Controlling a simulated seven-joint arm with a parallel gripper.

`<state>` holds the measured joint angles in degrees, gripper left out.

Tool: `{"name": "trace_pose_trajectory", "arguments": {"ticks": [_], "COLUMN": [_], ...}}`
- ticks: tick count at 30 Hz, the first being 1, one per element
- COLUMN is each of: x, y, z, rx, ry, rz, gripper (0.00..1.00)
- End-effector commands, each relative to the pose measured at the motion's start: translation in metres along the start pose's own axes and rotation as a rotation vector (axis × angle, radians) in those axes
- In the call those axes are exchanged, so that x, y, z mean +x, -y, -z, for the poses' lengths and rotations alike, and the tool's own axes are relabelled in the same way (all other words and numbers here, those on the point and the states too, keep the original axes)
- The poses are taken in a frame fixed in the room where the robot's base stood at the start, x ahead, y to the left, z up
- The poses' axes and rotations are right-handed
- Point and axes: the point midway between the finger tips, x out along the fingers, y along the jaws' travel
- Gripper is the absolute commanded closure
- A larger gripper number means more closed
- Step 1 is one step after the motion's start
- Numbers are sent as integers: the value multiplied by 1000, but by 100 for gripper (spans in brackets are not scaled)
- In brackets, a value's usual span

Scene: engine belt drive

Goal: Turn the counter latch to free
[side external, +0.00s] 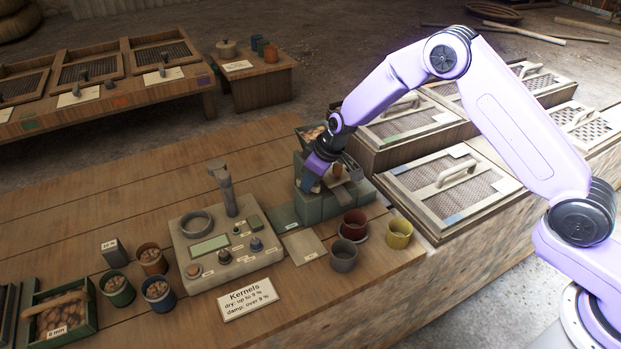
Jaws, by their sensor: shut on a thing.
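A grey-green boxy device (315,207) stands on the wooden table, right of the middle. It has a hopper of nuts (315,134) at the back and a small brown cup (338,170) on it. My gripper (312,182) points down at the left part of this device. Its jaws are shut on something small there. The jaws and the device's top overlap, so I cannot make out the held part's shape. I cannot pick out the counter latch or its setting clearly; the gripper and the device's upper parts hide that spot.
A grey panel (257,268) with a ring, a post, a display and knobs stands left of the device. Red, grey and yellow cups (399,235) stand in front. A "Kernels" card (247,298) lies at the front edge. Mesh-lidded boxes (455,190) stand at the right.

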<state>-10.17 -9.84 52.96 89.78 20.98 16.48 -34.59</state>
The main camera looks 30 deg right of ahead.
Motion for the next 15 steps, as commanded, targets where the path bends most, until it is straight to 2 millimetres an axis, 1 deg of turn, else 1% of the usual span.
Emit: {"name": "trace_pose_trajectory", "arguments": {"ticks": [15], "x": [0], "y": [3], "z": [1], "rx": [317], "ry": [0], "rz": [-133], "gripper": [100]}}
